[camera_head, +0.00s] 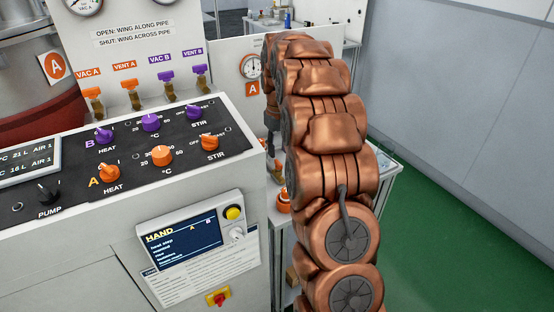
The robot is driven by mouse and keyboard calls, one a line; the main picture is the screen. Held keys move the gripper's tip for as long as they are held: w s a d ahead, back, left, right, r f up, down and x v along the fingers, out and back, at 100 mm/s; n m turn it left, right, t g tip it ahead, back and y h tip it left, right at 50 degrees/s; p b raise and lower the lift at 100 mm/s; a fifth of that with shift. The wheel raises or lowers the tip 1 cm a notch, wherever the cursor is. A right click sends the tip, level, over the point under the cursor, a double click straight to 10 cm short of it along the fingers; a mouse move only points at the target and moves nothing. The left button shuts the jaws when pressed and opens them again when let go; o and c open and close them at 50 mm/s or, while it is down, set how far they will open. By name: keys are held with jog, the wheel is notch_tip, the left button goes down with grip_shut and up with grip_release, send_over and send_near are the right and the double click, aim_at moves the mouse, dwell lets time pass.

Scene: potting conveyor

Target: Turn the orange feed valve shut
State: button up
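No valve labelled as the feed valve can be read in the head view. An orange round part (284,199) shows low beside my copper arm, partly covered by it; I cannot tell whether it belongs to the feed valve. Small orange-winged valves, VAC A (93,93) and VENT A (128,86), sit on the back panel. A sign (145,33) reads open with wing along pipe, shut with wing across pipe. My gripper is mostly hidden behind my arm; only a dark part (272,122) shows at the arm's left edge, and its fingers cannot be made out.
A control console (225,145) with orange and purple knobs fills the left. Its HAND screen (183,243) faces front. A gauge (251,66) and orange A label (252,89) stand behind my arm. Green floor (440,215) at right is clear, beside a grey wall.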

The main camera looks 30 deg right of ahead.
aim_at(278, 162)
notch_tip(278, 162, down, 5)
jog(key=shift+s+p, duration=0.1)
jog(key=shift+p, duration=0.3)
jog(key=shift+c, duration=0.2)
grip_shut()
jog(key=shift+a, duration=0.15)
